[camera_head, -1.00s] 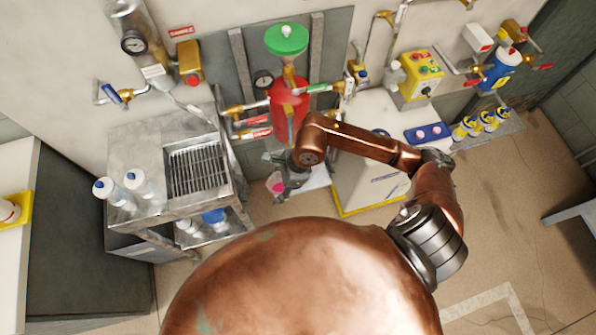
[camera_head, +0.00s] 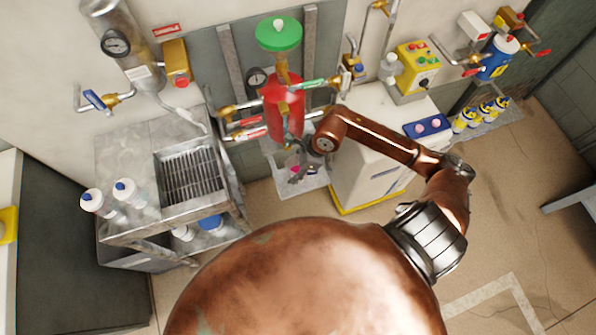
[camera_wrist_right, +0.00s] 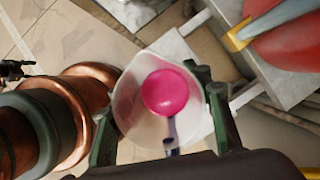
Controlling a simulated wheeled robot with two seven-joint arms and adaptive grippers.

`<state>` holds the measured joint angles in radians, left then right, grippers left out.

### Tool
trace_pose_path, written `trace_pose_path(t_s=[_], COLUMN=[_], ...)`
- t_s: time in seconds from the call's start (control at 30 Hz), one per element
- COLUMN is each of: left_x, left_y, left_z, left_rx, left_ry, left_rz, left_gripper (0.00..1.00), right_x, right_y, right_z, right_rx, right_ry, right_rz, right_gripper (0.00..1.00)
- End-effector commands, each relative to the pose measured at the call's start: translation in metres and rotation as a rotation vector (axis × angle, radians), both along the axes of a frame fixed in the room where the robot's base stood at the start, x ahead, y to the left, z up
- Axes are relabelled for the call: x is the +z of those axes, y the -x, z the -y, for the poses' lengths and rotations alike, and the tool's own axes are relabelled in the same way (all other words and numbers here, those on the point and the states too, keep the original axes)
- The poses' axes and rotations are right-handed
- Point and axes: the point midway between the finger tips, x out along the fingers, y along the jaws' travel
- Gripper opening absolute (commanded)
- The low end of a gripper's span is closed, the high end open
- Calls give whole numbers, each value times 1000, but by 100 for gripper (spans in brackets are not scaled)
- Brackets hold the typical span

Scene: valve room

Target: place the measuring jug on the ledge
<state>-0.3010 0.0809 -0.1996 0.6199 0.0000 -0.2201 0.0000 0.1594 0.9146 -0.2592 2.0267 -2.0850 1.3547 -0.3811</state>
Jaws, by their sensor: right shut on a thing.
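The measuring jug (camera_wrist_right: 150,112) is a translucent white cup with bright pink liquid. In the right wrist view I look down into it. My right gripper (camera_wrist_right: 160,100) is shut on it, with one dark finger on each side. In the head view my right gripper (camera_head: 300,172) is small and partly behind my arm, and only a bit of pink shows by it. A pale grey ledge (camera_head: 314,183) lies low under the red cylinder, and the gripper appears over it. I cannot tell the height between them. My left gripper is not in view.
The red cylinder (camera_head: 284,108) with pipes and valve handles stands close behind the gripper. A white cabinet (camera_head: 375,150) is just right of it. A metal bench (camera_head: 130,150) with a grate and bottles stands left. The floor at right is open.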

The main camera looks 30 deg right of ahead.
Motion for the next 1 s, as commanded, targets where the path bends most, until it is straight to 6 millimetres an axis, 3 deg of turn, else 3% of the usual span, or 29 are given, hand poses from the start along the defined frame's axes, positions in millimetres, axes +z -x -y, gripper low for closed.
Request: trace_pose_path(t_s=[0.1, 0.37, 0.6, 1.0], left_x=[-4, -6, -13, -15], left_y=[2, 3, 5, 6], left_z=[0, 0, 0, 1], left_rx=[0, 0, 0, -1], left_ry=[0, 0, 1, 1], left_rz=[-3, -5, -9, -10], left_gripper=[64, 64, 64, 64], right_x=[-15, -27, -59, -64], right_y=[-4, -8, -8, -9], right_z=[11, 21, 23, 24], right_rx=[-2, -1, 0, 1], right_ry=[-1, -1, -3, 0], right_rz=[0, 2, -1, 2], right_gripper=[19, 19, 19, 19])
